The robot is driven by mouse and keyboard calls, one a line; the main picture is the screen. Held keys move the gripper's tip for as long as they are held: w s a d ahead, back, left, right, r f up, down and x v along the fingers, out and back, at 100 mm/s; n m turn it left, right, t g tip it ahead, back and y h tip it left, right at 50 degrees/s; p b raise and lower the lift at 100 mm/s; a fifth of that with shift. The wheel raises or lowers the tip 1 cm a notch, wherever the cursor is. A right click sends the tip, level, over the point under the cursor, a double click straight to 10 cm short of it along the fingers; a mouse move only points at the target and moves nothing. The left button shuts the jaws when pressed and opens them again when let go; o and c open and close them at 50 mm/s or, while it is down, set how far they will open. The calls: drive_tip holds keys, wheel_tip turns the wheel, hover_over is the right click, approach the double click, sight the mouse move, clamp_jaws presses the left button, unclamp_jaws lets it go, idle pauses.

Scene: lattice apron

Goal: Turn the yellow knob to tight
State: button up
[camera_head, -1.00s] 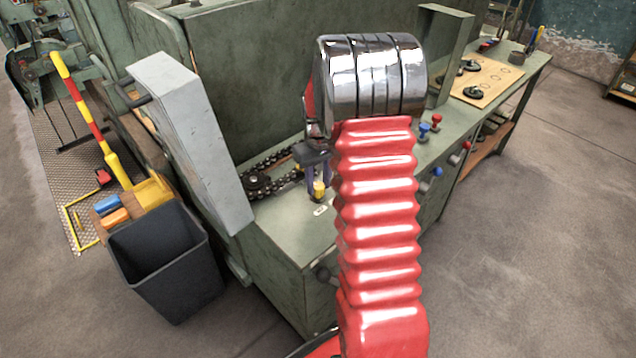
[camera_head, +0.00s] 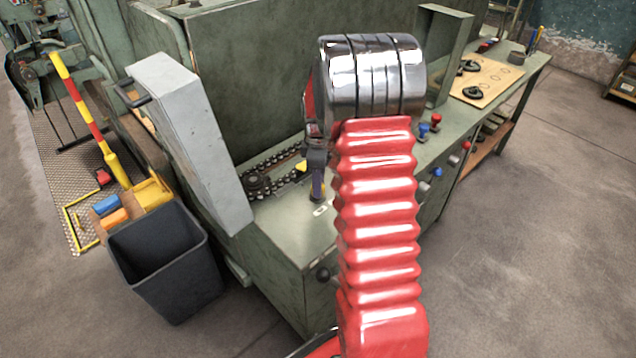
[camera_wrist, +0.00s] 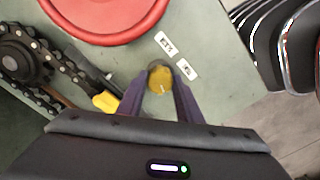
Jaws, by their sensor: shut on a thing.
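The yellow knob (camera_wrist: 160,78) sits on the green bench top between the two purple fingers of my gripper (camera_wrist: 160,88) in the wrist view. My gripper is shut on it. A short pale mark on the knob points toward the gripper body. Two small white labels (camera_wrist: 187,69) lie beside the knob, on the side away from the gripper body; their lettering is too small to read surely. In the head view my gripper (camera_head: 318,185) points down at the bench top, and its finger mostly hides the knob. One label (camera_head: 321,211) shows just in front.
A black chain with a sprocket (camera_wrist: 18,62) and a yellow-handled tool (camera_wrist: 106,101) lie close to the gripper's left. A red disc (camera_wrist: 105,12) is near the knob. A grey panel (camera_head: 190,130) and a dark bin (camera_head: 165,262) stand left.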

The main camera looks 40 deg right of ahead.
drive_tip(key=shift+w+n, duration=0.1)
drive_tip(key=shift+n, duration=1.5)
drive_tip(key=o, duration=1)
drive_tip(key=shift+o, duration=0.2)
drive_tip(key=shift+r, duration=0.15)
wheel_tip(320, 180, up, 14)
drive_tip(key=shift+f, duration=0.25)
